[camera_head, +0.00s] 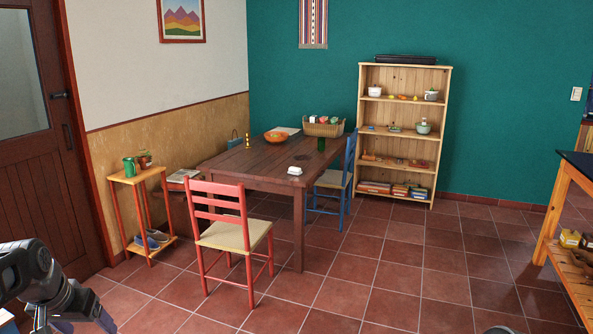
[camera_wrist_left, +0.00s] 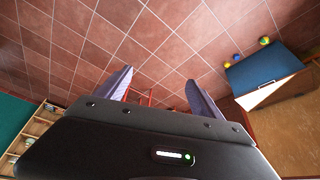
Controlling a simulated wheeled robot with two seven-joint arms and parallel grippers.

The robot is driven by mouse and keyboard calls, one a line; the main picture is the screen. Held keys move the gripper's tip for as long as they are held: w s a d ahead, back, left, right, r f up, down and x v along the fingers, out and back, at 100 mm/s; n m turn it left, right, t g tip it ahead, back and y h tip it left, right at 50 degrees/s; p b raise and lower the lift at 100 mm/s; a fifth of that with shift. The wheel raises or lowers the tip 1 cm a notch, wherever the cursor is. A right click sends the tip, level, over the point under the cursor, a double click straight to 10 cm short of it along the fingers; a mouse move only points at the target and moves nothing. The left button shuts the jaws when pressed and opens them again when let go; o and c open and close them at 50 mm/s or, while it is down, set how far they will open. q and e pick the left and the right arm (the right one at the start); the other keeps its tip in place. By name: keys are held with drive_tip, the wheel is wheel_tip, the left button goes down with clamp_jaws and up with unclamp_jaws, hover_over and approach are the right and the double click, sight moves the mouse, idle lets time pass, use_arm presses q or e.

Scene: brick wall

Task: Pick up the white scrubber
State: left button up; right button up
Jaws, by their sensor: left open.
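A small white object (camera_head: 295,170), which may be the white scrubber, lies on the front right part of the dark wooden table (camera_head: 258,165). It is too small to make out its details. My left gripper (camera_head: 75,326) is at the lower left edge of the head view, low and far from the table. In the left wrist view its two fingers (camera_wrist_left: 160,95) are spread apart with only floor and part of a red chair between them. My right gripper does not show.
A red chair (camera_head: 222,231) stands before the table, and a blue chair (camera_head: 337,178) at its right. An orange stand (camera_head: 140,182) is at left. A wooden shelf (camera_head: 400,148) stands at the back. Tiled floor (camera_head: 400,265) is open at the front right.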

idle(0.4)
use_arm(q)
drive_tip(key=s+d+f+g+h, duration=0.1)
drive_tip(key=s+d+f+h, duration=0.1)
drive_tip(key=d+f, duration=1.05)
drive_tip(key=s+d+f+g+h, duration=0.1)
drive_tip(key=d+f+h, duration=0.1)
drive_tip(key=d+f, duration=1.05)
drive_tip(key=s+d+f+g, duration=0.1)
drive_tip(key=s+d+f, duration=0.4)
drive_tip(key=s, duration=0.5)
drive_tip(key=s+d+f, duration=0.5)
drive_tip(key=s+f, duration=0.4)
drive_tip(key=s, duration=0.2)
drive_tip(key=shift+s+f+n+g+h, duration=0.25)
drive_tip(key=shift+f+n+g+h, duration=0.05)
drive_tip(key=shift+f+g, duration=0.1)
